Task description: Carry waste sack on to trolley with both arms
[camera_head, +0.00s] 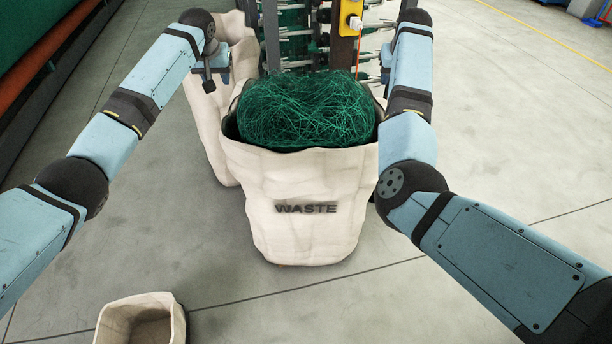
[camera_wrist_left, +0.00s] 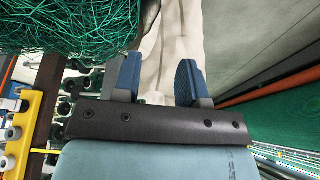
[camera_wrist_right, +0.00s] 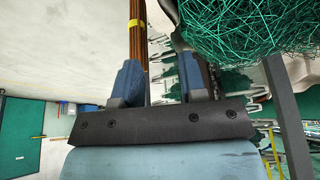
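The waste sack (camera_head: 307,215), cream cloth marked WASTE, stands upright on the floor in the middle of the head view, heaped with tangled green netting (camera_head: 305,110). The netting also shows in the left wrist view (camera_wrist_left: 70,25) and the right wrist view (camera_wrist_right: 240,25). My left gripper (camera_head: 217,76) is up and left of the sack's rim; its fingers (camera_wrist_left: 158,78) are apart, with pale cloth beyond them. My right gripper's fingers (camera_wrist_right: 160,78) are apart beside the netting, with nothing seen between them; the head view mostly hides them. I cannot make out a trolley for certain.
Another cream sack (camera_head: 208,125) stands behind on the left. A rack with dark posts (camera_head: 342,50) and a yellow box (camera_head: 350,17) is close behind the waste sack. A small cream bin (camera_head: 140,318) sits at front left. The floor at right is clear.

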